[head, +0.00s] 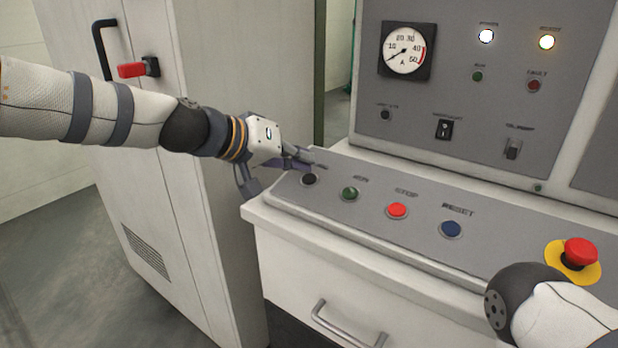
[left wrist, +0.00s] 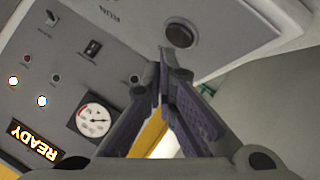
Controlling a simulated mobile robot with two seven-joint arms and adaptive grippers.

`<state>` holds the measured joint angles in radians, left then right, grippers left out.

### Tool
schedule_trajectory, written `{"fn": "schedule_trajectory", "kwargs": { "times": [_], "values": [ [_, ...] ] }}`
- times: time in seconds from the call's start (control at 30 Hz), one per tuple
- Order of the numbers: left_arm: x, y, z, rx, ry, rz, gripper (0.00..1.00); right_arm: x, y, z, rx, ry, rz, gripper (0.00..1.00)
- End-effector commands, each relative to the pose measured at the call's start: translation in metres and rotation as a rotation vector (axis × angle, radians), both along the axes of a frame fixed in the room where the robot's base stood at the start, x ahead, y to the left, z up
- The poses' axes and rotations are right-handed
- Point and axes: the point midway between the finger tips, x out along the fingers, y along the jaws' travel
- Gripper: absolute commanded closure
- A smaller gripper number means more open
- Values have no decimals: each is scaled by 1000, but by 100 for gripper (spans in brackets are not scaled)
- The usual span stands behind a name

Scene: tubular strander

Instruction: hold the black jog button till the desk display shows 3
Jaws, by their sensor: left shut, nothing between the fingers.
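The black jog button (head: 309,179) is at the left end of the row on the sloped desk. It also shows in the left wrist view (left wrist: 180,35), just beyond my fingertips. My left gripper (head: 314,161) is shut and empty, its fingertips just behind and above the button in the head view. In the left wrist view the fingertips (left wrist: 165,56) meet close beside the button, with no clear contact. A lit display (left wrist: 35,138) shows READY, upside down, in the left wrist view; no 3 is readable. My right gripper is out of view.
Right of the black button are a green button (head: 350,194), a red stop button (head: 397,211) and a blue reset button (head: 451,229). A red emergency stop (head: 579,253) is near my right arm. The upright panel with a gauge (head: 405,49) rises behind the desk.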

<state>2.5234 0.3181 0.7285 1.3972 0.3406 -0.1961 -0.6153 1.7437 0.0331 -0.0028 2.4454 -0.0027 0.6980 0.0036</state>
Motion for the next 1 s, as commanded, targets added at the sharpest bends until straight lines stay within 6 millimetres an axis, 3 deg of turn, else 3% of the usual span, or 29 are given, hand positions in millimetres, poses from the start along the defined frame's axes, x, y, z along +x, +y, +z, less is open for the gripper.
{"fn": "schedule_trajectory", "kwargs": {
  "times": [0.7, 1.0],
  "values": [
    [0, 0, 0, 0, 0, 0, 100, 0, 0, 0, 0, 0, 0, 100],
    [2, -1, -10, 0, 2, -1, 100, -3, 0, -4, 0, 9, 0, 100]
  ]
}}
